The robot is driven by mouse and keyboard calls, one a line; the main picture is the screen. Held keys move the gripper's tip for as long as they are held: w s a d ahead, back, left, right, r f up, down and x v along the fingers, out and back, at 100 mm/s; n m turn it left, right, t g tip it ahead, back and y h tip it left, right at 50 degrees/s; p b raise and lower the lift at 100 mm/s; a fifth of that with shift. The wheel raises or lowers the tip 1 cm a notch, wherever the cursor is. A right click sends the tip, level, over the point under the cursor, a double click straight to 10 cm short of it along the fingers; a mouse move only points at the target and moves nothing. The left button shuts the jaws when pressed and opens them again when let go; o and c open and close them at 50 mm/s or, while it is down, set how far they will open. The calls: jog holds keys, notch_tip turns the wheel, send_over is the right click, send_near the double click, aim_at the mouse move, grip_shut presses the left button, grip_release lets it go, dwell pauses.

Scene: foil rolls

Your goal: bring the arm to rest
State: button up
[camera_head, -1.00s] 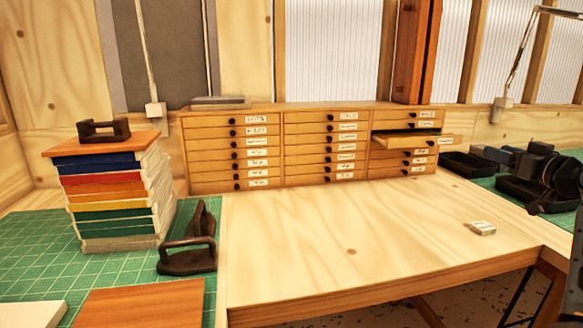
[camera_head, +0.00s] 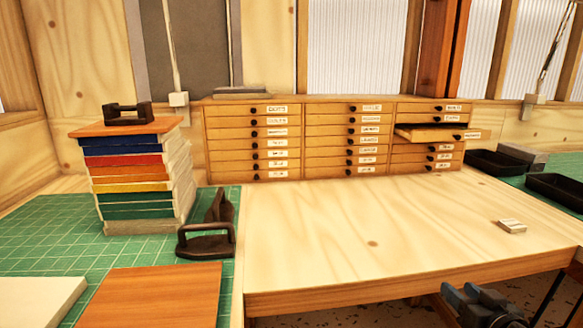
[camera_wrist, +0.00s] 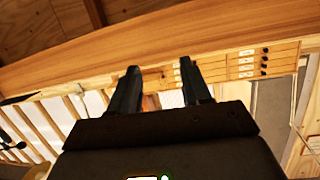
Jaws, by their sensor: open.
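My gripper (camera_wrist: 157,85) is open and empty, its two dark fingers apart in the wrist view, with nothing between them. In the head view part of my gripper (camera_head: 468,298) shows low at the bottom right, in front of the bench and below its front edge. It is clear of the drawer cabinet (camera_head: 330,142) at the back. One drawer (camera_head: 437,134) in the cabinet's right column is pulled partly out. The rest of my arm is cut off by the picture's lower edge.
A small pale packet (camera_head: 512,226) lies on the bare bench top (camera_head: 350,235). Dark trays (camera_head: 556,190) stand at the right. A stack of coloured books (camera_head: 137,185) and a dark handled iron piece (camera_head: 207,240) stand on the green mat (camera_head: 50,235) at the left.

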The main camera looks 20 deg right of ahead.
jog(key=s+a+f+n+b, duration=0.1)
jog(key=s+a+f, duration=0.2)
jog(key=s+a, duration=0.25)
jog(key=s+a+f+y+b, duration=0.1)
jog(key=s+a+f, duration=0.2)
jog(key=s+a, duration=0.25)
jog(key=s+a+f+n+b, duration=0.1)
jog(key=s+a+f, duration=0.25)
jog(key=a, duration=0.35)
jog(key=s+a+r+n+y+b, duration=0.1)
jog(key=s+a+r, duration=0.3)
jog(key=s, duration=0.5)
jog(key=s+a+r+n+y+b, duration=0.1)
jog(key=s+a+r+y+b, duration=0.1)
jog(key=s+a, duration=0.5)
jog(key=shift+s+a+r+n+t+y, duration=0.2)
jog(key=shift+s+r+n+t+y, duration=0.15)
jog(key=shift+s+r+y, duration=0.45)
jog(key=shift+s, duration=0.25)
